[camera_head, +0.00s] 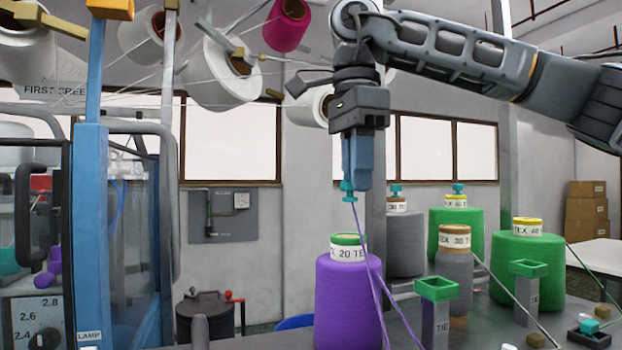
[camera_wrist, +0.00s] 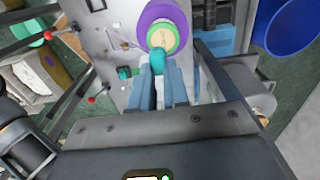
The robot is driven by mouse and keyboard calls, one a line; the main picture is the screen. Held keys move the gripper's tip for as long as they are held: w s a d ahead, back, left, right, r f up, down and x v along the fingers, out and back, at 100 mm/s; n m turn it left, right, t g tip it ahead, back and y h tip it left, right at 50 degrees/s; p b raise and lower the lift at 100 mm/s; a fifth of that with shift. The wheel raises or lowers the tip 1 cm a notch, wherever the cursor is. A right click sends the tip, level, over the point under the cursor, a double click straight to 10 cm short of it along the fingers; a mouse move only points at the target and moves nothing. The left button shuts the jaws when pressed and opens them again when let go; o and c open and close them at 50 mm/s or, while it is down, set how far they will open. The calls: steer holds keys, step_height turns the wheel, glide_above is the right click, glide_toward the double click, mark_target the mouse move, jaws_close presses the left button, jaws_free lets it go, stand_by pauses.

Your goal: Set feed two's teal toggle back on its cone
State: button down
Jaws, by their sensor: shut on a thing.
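My gripper (camera_head: 352,183) points straight down and is shut on a small teal toggle (camera_head: 348,198). The toggle hangs a little above and apart from a purple cone (camera_head: 348,300), whose top has a green rim and a white "20" label. Purple yarn (camera_head: 368,255) runs from the toggle down past the cone's right side. In the wrist view, a teal piece (camera_wrist: 157,60) shows between the fingertips, just below the purple cone's top (camera_wrist: 162,38) in the picture. I cannot tell which cone belongs to feed two.
Grey (camera_head: 404,250) and green (camera_head: 470,235) cones behind carry teal toggles on top. The front grey cone (camera_head: 455,270) and front green cone (camera_head: 527,265) have bare tops. Green-topped posts (camera_head: 436,290) stand close right of the purple cone. A small tray (camera_head: 597,340) lies far right.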

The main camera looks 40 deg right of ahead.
mark_target(357, 201)
steer(key=shift+f+b, duration=0.3)
steer(key=shift+f+b, duration=1.35)
steer(key=shift+f, duration=0.7)
steer(key=shift+f+b, duration=0.3)
steer(key=shift+f, duration=0.1)
stand_by(0.3)
steer(key=c, duration=1)
jaws_free()
steer(key=shift+c, duration=0.2)
steer(key=shift+r, duration=0.1)
step_height(357, 201, up, 8)
steer(key=p, duration=0.6)
